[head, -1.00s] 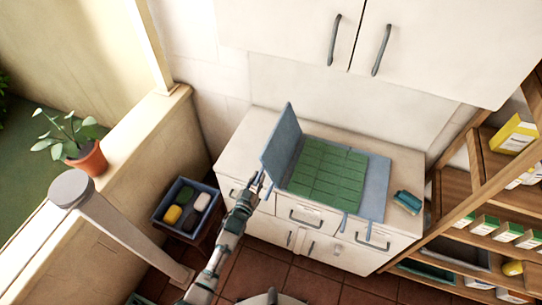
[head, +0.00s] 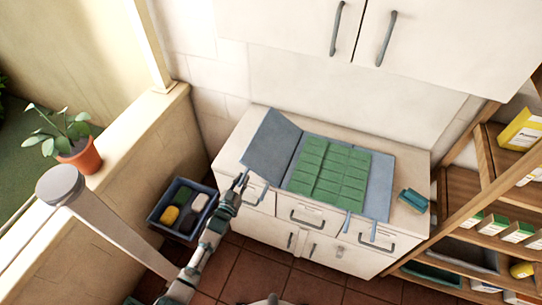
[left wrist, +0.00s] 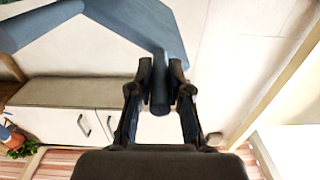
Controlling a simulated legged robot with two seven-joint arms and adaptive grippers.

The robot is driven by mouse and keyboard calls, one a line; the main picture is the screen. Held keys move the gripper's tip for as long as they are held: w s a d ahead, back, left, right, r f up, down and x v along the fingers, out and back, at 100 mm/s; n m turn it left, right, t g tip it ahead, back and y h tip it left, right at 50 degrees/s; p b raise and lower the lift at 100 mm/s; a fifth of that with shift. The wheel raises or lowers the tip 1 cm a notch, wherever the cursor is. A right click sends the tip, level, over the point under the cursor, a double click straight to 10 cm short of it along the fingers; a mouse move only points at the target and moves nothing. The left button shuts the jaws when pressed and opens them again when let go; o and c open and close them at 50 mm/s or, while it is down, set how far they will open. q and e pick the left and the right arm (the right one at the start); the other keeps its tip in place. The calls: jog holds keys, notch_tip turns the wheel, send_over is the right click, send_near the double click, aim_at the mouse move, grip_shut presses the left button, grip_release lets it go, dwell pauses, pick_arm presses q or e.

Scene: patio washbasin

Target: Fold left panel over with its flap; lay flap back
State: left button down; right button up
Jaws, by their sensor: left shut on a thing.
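A blue-grey mat lies on the white cabinet top, with a block of green tiles (head: 328,172) on its middle. Its left panel (head: 270,145) is tilted up and leans out to the left, off the green tiles. My left gripper (head: 241,181) is at the panel's near left corner. In the left wrist view my left gripper (left wrist: 160,85) is shut on a short dark blue flap (left wrist: 159,98) at the panel's edge. The right panel (head: 380,182) lies flat, with thin straps hanging over the front edge.
A blue bin (head: 166,228) with several coloured items stands left of the cabinet. Wooden shelves (head: 463,190) flank the right side. A potted plant (head: 82,155) sits on the left ledge.

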pick_arm(q)
jog(key=shift+w+a+f, duration=0.15)
jog(key=shift+a+f, duration=0.15)
jog(key=shift+f, duration=0.35)
notch_tip(320, 180, down, 7)
jog(key=a+b, duration=0.1)
jog(key=b, duration=0.5)
jog(key=shift+w, duration=0.15)
jog(key=shift+c, duration=0.6)
grip_release()
jog(key=shift+a, duration=0.1)
